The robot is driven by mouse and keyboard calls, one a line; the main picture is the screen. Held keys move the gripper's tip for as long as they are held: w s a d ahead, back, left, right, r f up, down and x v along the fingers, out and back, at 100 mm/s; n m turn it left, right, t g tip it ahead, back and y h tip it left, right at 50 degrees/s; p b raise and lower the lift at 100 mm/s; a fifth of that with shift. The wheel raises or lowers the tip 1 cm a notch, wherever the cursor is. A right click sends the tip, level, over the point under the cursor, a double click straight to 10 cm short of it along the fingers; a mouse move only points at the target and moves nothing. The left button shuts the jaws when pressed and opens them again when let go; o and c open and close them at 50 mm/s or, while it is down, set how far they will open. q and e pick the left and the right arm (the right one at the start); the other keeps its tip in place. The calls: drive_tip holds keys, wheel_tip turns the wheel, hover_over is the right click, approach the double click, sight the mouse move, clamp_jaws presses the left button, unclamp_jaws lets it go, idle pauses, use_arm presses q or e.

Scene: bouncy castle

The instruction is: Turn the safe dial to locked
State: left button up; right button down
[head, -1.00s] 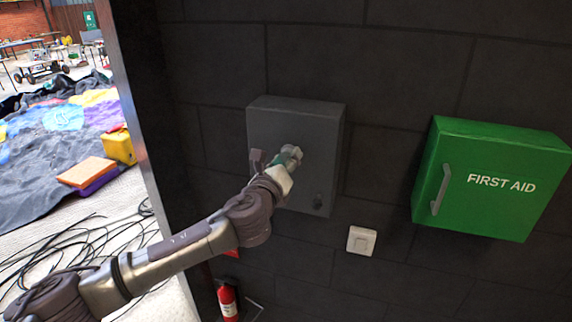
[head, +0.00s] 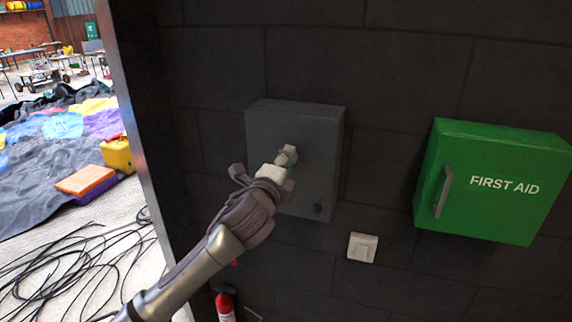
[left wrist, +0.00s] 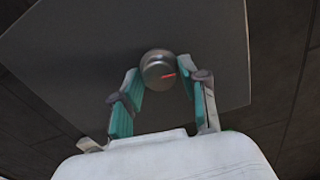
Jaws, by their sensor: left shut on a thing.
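The safe is a dark grey box (head: 322,165) fixed on the dark block wall in the head view; its front face also fills much of the left wrist view (left wrist: 222,45). The dial is a round grey knob (left wrist: 157,66) with a short red mark pointing right and slightly up in the wrist picture. My left gripper (left wrist: 160,86) is shut on the dial, with one teal-padded finger on each side. In the head view my left gripper (head: 287,157) is at the safe's front and mostly covers the dial. My right gripper is not in view.
A green first aid box (head: 485,215) hangs to the right, with a white switch (head: 362,248) between. A red fire extinguisher (head: 226,302) stands below. Black cables (head: 80,255) lie on the floor at left.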

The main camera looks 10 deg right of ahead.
use_arm(q)
drive_tip(key=shift+n, duration=0.6)
drive_tip(key=o, duration=1.1)
drive_tip(key=v, duration=1.2)
